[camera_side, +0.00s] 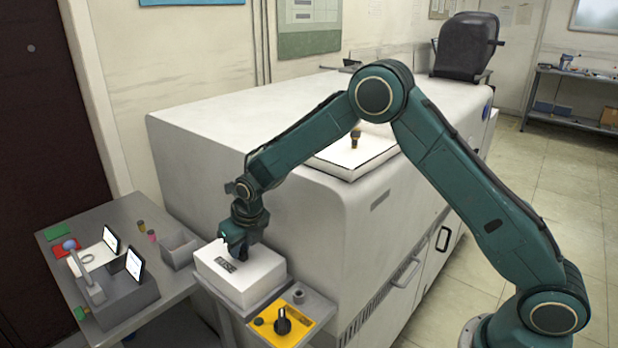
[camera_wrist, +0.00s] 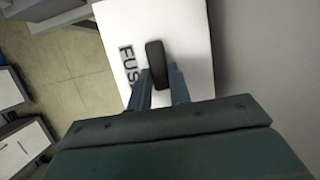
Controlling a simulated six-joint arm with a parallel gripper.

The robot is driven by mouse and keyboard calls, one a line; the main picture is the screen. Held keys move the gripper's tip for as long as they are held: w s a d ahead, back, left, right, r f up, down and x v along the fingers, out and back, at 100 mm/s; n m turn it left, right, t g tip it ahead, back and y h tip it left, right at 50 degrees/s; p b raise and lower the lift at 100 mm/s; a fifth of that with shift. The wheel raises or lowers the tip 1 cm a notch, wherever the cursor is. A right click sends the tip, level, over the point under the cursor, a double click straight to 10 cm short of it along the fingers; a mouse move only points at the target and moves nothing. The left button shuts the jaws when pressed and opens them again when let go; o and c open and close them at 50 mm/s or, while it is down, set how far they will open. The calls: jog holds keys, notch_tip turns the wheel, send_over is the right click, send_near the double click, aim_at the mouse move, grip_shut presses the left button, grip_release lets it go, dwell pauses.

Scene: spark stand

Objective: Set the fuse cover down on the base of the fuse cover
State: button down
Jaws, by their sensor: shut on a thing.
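The fuse cover (camera_side: 243,277) is a white box with dark lettering on top. It sits level over the grey stand beside the big white machine. In the wrist view, the cover (camera_wrist: 185,30) shows its "FUS" lettering and a dark upright handle (camera_wrist: 155,62). My gripper (camera_side: 236,250) is above the cover, pointing down. In the wrist view, the fingers of my gripper (camera_wrist: 160,76) are shut on the handle from both sides. The base of the fuse cover is hidden under the cover; I cannot tell whether the two touch.
A yellow panel (camera_side: 293,322) with a black knob (camera_side: 283,320) is just right of the cover. A grey table (camera_side: 120,222) with small screens and an open grey bin (camera_side: 180,247) stands to the left. The large white machine (camera_side: 310,225) rises close behind.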

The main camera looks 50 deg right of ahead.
jog(key=shift+s+f, duration=0.1)
jog(key=shift+f, duration=0.5)
jog(key=c, duration=1.2)
grip_release()
jog(key=shift+s+r, duration=0.1)
jog(key=shift+r, duration=0.65)
jog(key=v, duration=1.2)
jog(key=shift+r, duration=0.2)
